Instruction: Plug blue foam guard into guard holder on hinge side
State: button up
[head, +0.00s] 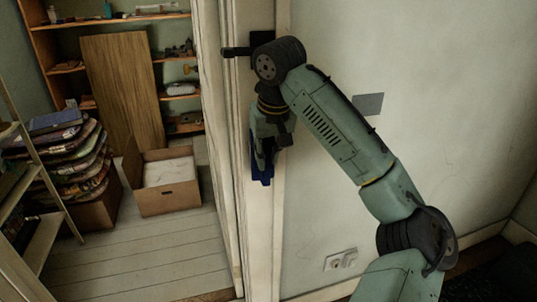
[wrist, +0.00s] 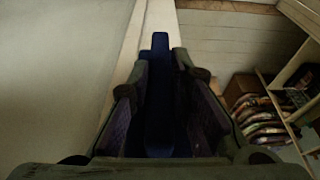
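The blue foam guard (head: 262,171) is dark blue and upright along the white door frame, mostly behind my gripper in the head view. In the wrist view the blue guard (wrist: 160,95) is a long strip running between my two finger pads. My gripper (head: 265,158) points down beside the frame. In the wrist view my gripper (wrist: 163,105) has a pad on each side of the guard and looks shut on it. I cannot make out the guard holder for certain. I cannot tell whether the guard touches the frame.
A dark bar (head: 236,51) juts from the door frame (head: 231,150) near my wrist. Beyond the doorway are an open cardboard box (head: 167,198), a pile of folded textiles (head: 65,160) and shelves. A socket (head: 341,260) and a grey plate (head: 368,103) sit on the right wall.

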jog(key=o, duration=0.5)
jog(key=shift+r, duration=0.15)
jog(key=v, duration=1.2)
jog(key=shift+o, duration=0.3)
jog(key=o, duration=1.2)
jog(key=shift+c, duration=0.2)
jog(key=shift+s, duration=0.1)
